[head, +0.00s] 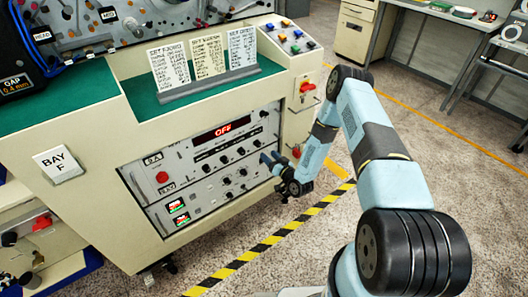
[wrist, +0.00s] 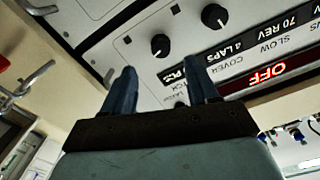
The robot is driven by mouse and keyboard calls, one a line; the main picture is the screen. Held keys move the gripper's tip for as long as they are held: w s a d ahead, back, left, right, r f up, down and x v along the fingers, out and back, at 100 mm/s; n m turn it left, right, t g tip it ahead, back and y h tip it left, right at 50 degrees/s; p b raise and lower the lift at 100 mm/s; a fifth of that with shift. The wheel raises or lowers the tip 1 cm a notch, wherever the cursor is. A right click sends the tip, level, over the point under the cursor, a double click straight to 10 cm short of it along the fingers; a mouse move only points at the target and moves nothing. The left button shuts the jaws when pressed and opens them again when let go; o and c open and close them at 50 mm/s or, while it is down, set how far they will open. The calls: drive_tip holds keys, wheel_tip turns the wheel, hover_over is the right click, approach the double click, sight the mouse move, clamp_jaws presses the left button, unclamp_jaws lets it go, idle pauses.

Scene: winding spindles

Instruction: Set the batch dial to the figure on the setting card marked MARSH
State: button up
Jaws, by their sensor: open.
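The control panel (head: 205,160) has several black knobs; I cannot tell which is the batch dial. My gripper (head: 266,158) is at the panel's right side. In the wrist view my gripper (wrist: 162,88) is open and empty, with a black knob (wrist: 160,45) just beyond the fingers and another knob (wrist: 215,16) beside it.
A red display (head: 223,130) reads OFF; it also shows upside down in the wrist view (wrist: 267,75). A red button (head: 162,177) is on the panel's left. Metal handles flank the panel. A red switch (head: 307,86) is on the console's right. Yellow-black tape (head: 265,245) marks the floor.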

drive_tip(key=v, duration=0.6)
drive_tip(key=shift+s, duration=0.2)
drive_tip(key=shift+d, duration=0.15)
